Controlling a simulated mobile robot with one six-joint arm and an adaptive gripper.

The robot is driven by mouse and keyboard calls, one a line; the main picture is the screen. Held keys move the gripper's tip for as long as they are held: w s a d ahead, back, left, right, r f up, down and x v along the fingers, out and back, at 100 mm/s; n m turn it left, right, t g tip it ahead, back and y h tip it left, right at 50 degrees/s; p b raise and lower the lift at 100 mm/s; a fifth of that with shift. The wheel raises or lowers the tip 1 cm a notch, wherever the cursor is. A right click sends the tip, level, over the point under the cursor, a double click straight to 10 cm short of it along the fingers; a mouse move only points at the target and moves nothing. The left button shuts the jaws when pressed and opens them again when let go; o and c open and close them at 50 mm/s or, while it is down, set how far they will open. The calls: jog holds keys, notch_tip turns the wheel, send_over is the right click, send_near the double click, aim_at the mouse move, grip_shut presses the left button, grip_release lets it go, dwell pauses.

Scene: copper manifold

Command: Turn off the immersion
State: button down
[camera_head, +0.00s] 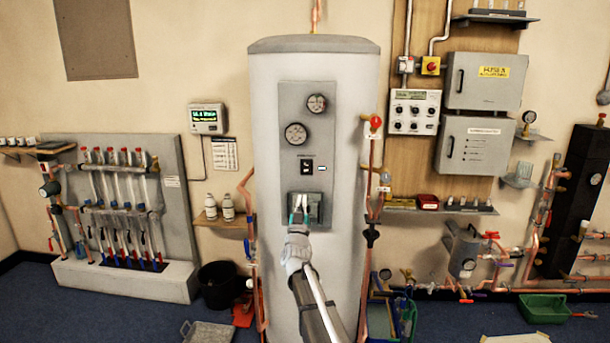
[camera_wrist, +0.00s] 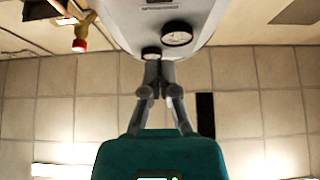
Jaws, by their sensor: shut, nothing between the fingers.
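A tall white cylinder (camera_head: 272,235) stands in the middle of the head view, with a grey panel (camera_head: 290,100) on its front. Which way the switch is set is too small to tell. My gripper (camera_head: 299,199) is shut and empty, in front of the grey box and just below the switch block. In the wrist view my gripper's fingers (camera_wrist: 157,66) meet near the gauges (camera_wrist: 178,34); the switch does not show there.
Copper pipes with a red-handled valve (camera_head: 376,122) run close along the cylinder's right side. A manifold board (camera_head: 160,150) stands left. Grey boxes (camera_head: 487,80) and a control panel (camera_head: 414,112) hang right. A black bucket (camera_head: 218,285) and green tray (camera_head: 543,309) lie on the floor.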

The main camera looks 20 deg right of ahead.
aim_at(307, 167)
jog(key=shift+w, duration=0.1)
jog(key=shift+w+d+f+p+x, duration=0.15)
jog(key=shift+f+p+x, duration=0.45)
jog(key=shift+x, duration=1.5)
jog(key=shift+w+d+f+p+x, duration=0.25)
jog(key=shift+p+x, duration=0.8)
jog(key=shift+x, duration=1.05)
jog(key=shift+w+a+f+p+x, duration=0.1)
jog(key=shift+w+f+p+x, duration=0.45)
jog(key=shift+x, duration=1.6)
jog(key=shift+s+d+r, duration=0.2)
jog(key=shift+s+r, duration=0.05)
jog(key=shift+s, duration=0.05)
